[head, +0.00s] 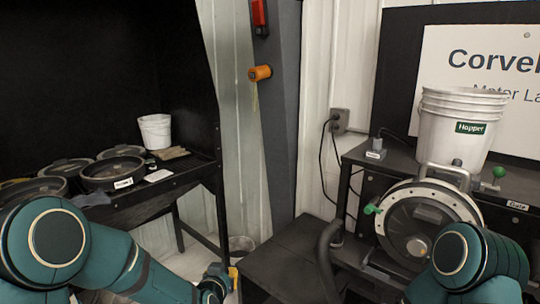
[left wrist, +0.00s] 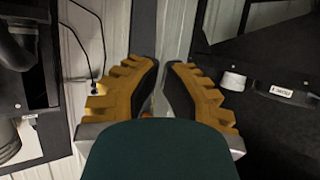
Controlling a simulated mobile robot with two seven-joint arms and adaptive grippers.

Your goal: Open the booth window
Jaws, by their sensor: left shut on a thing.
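My left gripper (head: 232,276) is low in the head view, in front of the gap beside the black booth (head: 187,60); only part of it shows. In the left wrist view its two yellow fingers with dark pads (left wrist: 160,90) lean in close around a thin pale strip, which I cannot identify. A bit of orange (left wrist: 147,114) shows behind the fingers' base. I cannot make out a distinct window pane or its handle. An orange knob (head: 260,73) with a tan strip hanging below it sits on the grey post (head: 281,120). My right gripper is out of view.
Several round dark pans (head: 112,172) and a white bucket (head: 155,131) stand on the booth's shelf. At right, a white hopper bucket (head: 450,125) stands above a round metal meter (head: 412,215). A low dark platform (head: 290,262) lies between booth and bench.

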